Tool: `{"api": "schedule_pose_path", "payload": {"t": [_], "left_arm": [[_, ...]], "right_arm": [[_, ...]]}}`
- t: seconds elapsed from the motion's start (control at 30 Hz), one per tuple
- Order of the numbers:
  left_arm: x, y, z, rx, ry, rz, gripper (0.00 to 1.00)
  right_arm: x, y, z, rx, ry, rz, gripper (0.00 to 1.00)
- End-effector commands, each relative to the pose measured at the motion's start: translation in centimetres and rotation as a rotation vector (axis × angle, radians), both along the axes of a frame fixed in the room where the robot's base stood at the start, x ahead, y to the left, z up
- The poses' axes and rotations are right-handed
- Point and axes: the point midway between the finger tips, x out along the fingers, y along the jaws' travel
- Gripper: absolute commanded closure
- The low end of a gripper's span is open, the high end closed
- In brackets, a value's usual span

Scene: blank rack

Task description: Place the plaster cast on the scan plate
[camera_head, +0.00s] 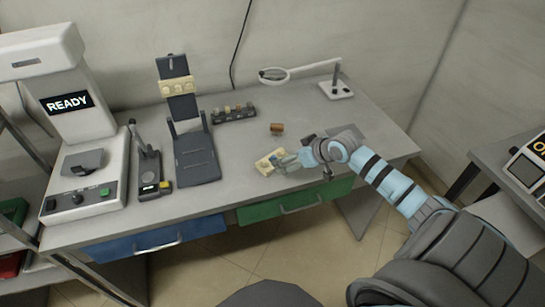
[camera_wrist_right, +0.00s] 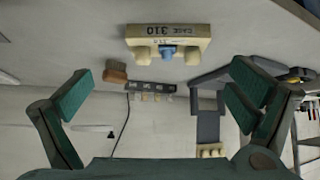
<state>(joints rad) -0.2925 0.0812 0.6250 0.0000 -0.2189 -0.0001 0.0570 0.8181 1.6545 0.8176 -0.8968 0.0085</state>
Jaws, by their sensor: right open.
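The plaster cast (camera_head: 267,163) is a cream block with rounded knobs, lying on the bench near its front edge, above the green drawer. In the right wrist view the cast (camera_wrist_right: 168,34) shows a label reading CASE 310, two pale knobs and a blue one between them. My right gripper (camera_head: 284,161) is just right of the cast; its fingers (camera_wrist_right: 160,82) are open and wide apart, with nothing between them. A dark plate (camera_head: 84,161) on the machine marked READY, at far left, looks like the scan plate and appears bare. My left gripper is not in view.
A dark stand (camera_head: 196,160) holds another cream cast (camera_head: 178,86). A lever device (camera_head: 151,175) stands left of it. A rack of small pieces (camera_head: 234,114), a brown brush-like block (camera_head: 277,129) and a magnifier (camera_head: 274,74) are behind. The bench's front middle is partly clear.

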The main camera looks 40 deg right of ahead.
Motion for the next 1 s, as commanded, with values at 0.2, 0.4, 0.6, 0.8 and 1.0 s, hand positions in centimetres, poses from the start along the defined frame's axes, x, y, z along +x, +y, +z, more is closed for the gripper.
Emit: {"api": "schedule_pose_path", "payload": {"t": [0.2, 0.4, 0.6, 0.8, 1.0], "left_arm": [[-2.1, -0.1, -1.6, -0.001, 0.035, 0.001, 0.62], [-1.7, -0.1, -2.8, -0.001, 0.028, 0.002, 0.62], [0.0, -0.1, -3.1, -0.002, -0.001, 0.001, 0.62], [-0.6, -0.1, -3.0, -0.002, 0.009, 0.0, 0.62], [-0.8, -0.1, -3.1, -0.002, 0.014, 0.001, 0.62]], "right_arm": [[3.8, 1.0, -3.3, 0.005, 0.002, 0.012, 0.0], [6.1, 1.0, -6.1, 0.005, 0.002, 0.003, 0.0], [7.1, 0.9, -7.0, 0.0, 0.004, 0.004, 0.0], [7.1, 1.0, -6.9, -0.001, 0.003, 0.006, 0.14], [7.1, 0.9, -6.9, -0.001, 0.002, 0.005, 0.41]]}}
